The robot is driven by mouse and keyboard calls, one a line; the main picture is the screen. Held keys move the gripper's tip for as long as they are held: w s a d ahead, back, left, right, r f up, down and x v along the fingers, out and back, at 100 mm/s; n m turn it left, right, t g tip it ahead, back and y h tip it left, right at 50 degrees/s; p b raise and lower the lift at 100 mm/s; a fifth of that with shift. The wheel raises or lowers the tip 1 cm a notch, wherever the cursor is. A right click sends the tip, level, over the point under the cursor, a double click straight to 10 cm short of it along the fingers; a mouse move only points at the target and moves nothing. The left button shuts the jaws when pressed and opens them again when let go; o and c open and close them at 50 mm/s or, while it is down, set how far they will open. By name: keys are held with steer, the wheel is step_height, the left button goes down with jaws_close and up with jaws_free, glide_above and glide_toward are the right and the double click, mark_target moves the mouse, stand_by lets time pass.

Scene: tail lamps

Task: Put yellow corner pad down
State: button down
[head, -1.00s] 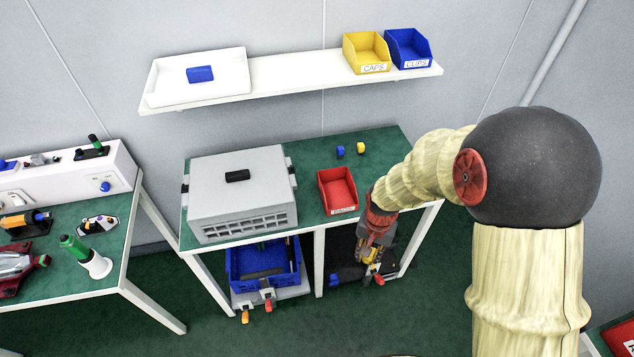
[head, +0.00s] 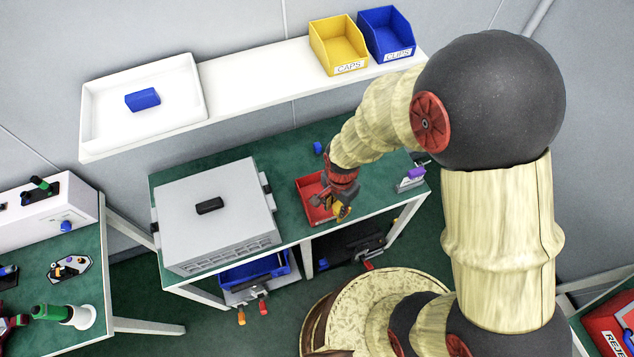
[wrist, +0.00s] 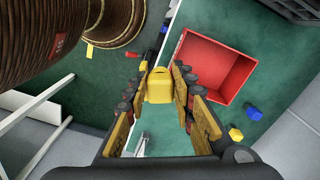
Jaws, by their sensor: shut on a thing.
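The yellow corner pad (wrist: 158,86) is held between the two fingers of my gripper (wrist: 166,88), in the middle of the wrist view. In the head view my gripper (head: 341,208) hangs at the front of the green bench (head: 288,165), by the red bin (head: 311,207). The arm hides part of the bench there. In the wrist view the red bin (wrist: 213,72) is open and looks empty, to the right of the pad. The pad appears raised near the bench's front edge; its exact height I cannot tell.
A grey case (head: 216,222) fills the bench's left part. A blue block (wrist: 254,113) and another yellow block (wrist: 236,134) lie beyond the red bin. The shelf above holds a white tray (head: 185,122), a yellow CAPS bin (head: 337,50) and a blue CLIPS bin (head: 388,38).

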steer(key=w+a+f, duration=0.2)
steer(key=w+f, duration=0.1)
steer(key=w, duration=0.1)
steer(key=w+a+f+b, duration=0.1)
steer(key=w+a+f, duration=0.1)
steer(key=w+f, duration=0.1)
steer(key=w+a+f, duration=0.1)
steer(key=w+f, duration=0.2)
steer(key=w, duration=0.3)
steer(key=shift+a+f+b, duration=0.3)
steer(key=shift+a, duration=0.1)
steer(key=shift+w+f, duration=0.15)
steer(key=shift+f, duration=1.5)
steer(key=c, duration=2)
jaws_free()
steer(key=shift+f+b, duration=0.2)
steer(key=shift+b, duration=0.15)
steer(key=shift+o, duration=1)
steer(key=shift+r, duration=0.1)
